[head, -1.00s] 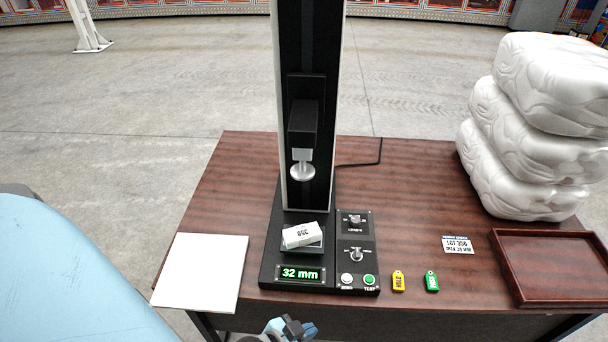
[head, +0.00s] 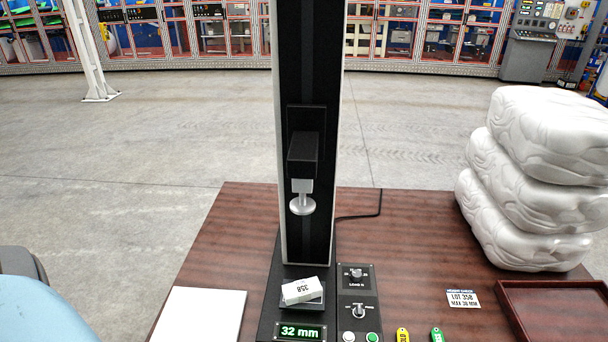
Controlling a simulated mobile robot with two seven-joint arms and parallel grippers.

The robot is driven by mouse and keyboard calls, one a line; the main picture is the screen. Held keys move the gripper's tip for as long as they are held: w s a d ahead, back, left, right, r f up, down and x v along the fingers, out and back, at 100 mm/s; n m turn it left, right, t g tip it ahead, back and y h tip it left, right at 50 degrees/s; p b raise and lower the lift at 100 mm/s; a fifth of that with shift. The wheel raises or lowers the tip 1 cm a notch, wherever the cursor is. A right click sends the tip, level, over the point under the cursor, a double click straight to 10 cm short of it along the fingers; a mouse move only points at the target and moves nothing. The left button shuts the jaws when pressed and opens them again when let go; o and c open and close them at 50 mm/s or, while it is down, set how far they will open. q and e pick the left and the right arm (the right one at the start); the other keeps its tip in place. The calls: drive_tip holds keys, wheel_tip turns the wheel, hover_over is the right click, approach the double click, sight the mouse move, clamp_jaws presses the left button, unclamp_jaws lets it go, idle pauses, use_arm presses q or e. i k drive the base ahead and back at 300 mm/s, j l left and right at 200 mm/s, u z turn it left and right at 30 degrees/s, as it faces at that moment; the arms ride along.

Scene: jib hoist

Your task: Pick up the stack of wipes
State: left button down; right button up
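In the head view, a small white pack labelled 358 (head: 301,290) lies slightly turned on the plate of a black test stand (head: 310,150). A silver round foot (head: 302,205) hangs above it, clear of it. The stand's display (head: 301,332) reads 32 mm. A tall pile of three white wrapped bundles (head: 535,180) stands at the right of the table; which of these is the stack of wipes is not marked. Neither gripper shows; only a light blue part of mine is at the lower left.
The brown table (head: 420,230) also bears a white sheet (head: 200,316) at left, a card reading LOT 358, MAX 38 MM (head: 463,299), a wooden tray (head: 560,312), and yellow (head: 403,335) and green (head: 437,335) tags. A black cable (head: 378,205) runs behind the stand.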

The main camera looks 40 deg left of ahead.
sight(303, 290)
drive_tip(key=u, duration=0.4)
drive_tip(key=i+j+u, duration=0.1)
drive_tip(key=u, duration=0.65)
drive_tip(key=i+j, duration=0.05)
